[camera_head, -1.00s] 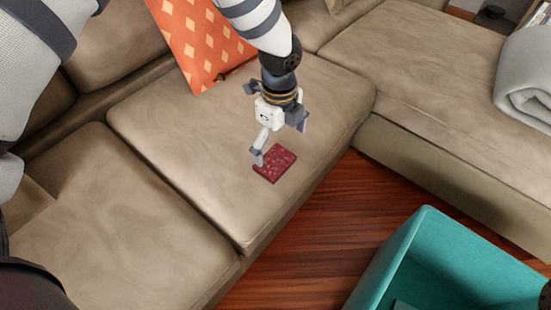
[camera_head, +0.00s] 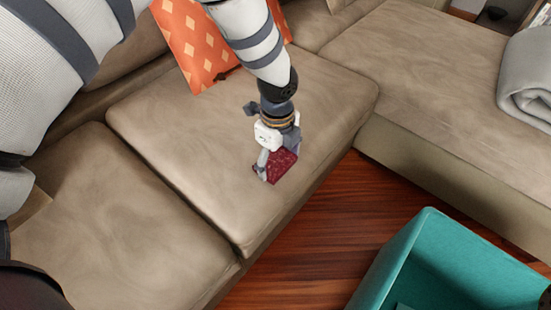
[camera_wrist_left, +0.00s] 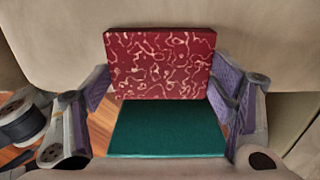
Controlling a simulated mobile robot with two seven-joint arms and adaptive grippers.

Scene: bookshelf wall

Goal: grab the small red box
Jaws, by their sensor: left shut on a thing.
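The small red box (camera_head: 284,165) is a flat, dark red piece with a pale squiggle pattern, at the front edge of the sofa seat. It fills the middle of the left wrist view (camera_wrist_left: 160,64), with a finger on each side. My left gripper (camera_head: 276,162) is shut on it from above. In the head view the fingers and wrist partly cover the box. A dark green face (camera_wrist_left: 167,130) shows just below the patterned face in the wrist view; I cannot tell whether it belongs to the box. My right gripper is not in view.
The beige sofa seat (camera_head: 190,170) surrounds the box, with an orange patterned cushion (camera_head: 195,45) behind. A teal open bin (camera_head: 400,255) stands on the wooden floor (camera_head: 310,240) at lower right. A grey rolled blanket (camera_head: 530,80) lies at the right.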

